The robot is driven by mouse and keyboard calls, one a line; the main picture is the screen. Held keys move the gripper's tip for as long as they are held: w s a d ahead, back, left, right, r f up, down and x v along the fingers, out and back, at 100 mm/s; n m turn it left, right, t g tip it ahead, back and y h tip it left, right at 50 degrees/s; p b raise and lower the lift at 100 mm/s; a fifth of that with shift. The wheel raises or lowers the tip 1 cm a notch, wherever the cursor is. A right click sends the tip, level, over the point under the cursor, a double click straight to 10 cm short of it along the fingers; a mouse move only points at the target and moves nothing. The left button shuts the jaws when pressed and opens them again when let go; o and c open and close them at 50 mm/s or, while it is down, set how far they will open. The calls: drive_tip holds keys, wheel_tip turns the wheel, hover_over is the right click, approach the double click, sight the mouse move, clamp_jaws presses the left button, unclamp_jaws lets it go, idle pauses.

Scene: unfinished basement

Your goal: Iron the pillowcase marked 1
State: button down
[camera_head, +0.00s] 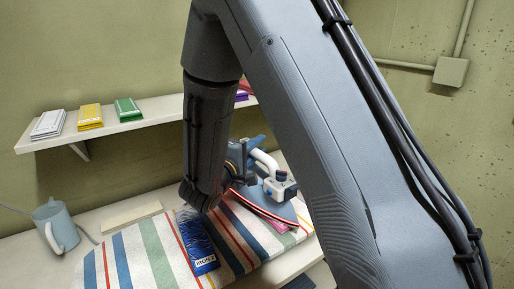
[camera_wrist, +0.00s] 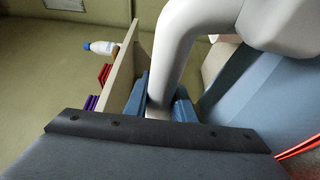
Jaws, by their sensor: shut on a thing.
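A blue and white iron (camera_head: 280,188) with a red-edged base is over the right part of the striped ironing surface (camera_head: 155,245). My gripper (camera_head: 252,158) is shut on the iron's white handle. In the wrist view the handle (camera_wrist: 190,45) passes between my blue finger pads (camera_wrist: 160,98), with the iron's blue body (camera_wrist: 265,105) at right. A flat blue piece (camera_head: 204,262) with white lettering, apparently ending in 1, lies on the stripes left of the iron, partly hidden by my arm. I cannot tell whether the iron touches the surface.
The wrist view shows a bottle (camera_wrist: 101,47) and red and purple items there. A pale blue jug (camera_head: 56,228) and beige block (camera_head: 132,213) stand at left. A pink piece (camera_head: 278,225) lies by the iron.

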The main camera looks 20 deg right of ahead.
drive_tip(key=shift+r, duration=0.15)
wheel_tip(320, 180, up, 9)
drive_tip(key=p, duration=0.3)
idle(0.8)
drive_tip(key=shift+w+d, duration=0.1)
idle(1.0)
